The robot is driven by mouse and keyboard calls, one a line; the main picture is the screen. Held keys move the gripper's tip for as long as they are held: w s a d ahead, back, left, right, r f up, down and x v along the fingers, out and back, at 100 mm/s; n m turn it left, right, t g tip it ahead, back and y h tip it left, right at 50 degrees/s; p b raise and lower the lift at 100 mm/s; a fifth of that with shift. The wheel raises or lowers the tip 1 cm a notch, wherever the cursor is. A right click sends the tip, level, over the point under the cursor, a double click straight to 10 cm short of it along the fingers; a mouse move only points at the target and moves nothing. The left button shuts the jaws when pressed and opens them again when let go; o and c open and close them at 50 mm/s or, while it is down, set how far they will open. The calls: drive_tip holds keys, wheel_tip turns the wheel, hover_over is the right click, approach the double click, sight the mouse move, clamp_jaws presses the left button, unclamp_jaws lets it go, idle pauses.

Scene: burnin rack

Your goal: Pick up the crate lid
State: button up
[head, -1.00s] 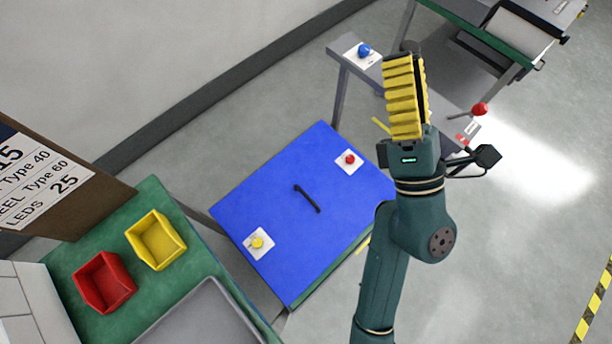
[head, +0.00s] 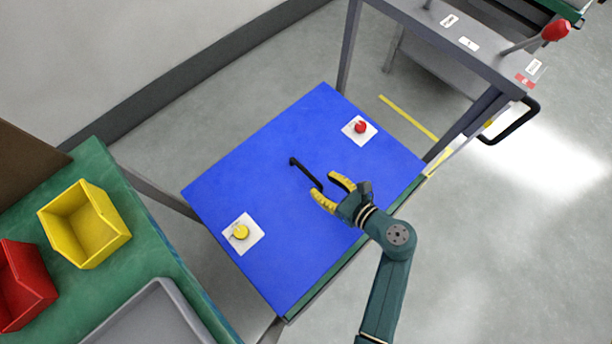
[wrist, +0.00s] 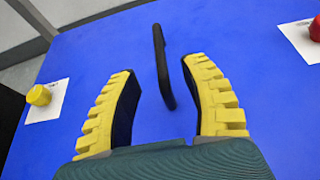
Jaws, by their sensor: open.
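A flat blue panel (head: 275,215) with a thin black bar handle (head: 305,173) lies level in the head view; it is the only lid-like thing I see. My gripper (head: 327,184), with yellow ribbed fingers, is open and empty over the panel, at the handle's near right end. In the wrist view the black handle (wrist: 162,62) runs between the open fingers (wrist: 160,68), apart from both. Its near end reaches in between them and its far end extends beyond the fingertips. The gap in height between fingers and panel is hard to tell.
On the panel, a yellow knob (head: 241,232) and a red knob (head: 360,127) sit on white squares either side of the handle. A green bench with yellow (head: 85,225) and red bins (head: 22,285) is at left. A grey frame (head: 440,50) stands at upper right.

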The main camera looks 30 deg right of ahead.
sight(310, 176)
drive_tip(key=x, duration=0.2)
drive_tip(key=shift+w+f+b, duration=0.15)
drive_tip(key=shift+w+b, duration=0.1)
drive_tip(key=shift+b, duration=0.05)
drive_tip(key=b+x, duration=0.3)
drive_tip(key=x, duration=0.2)
drive_tip(key=shift+w+a, duration=0.1)
drive_tip(key=shift+w, duration=0.05)
clamp_jaws()
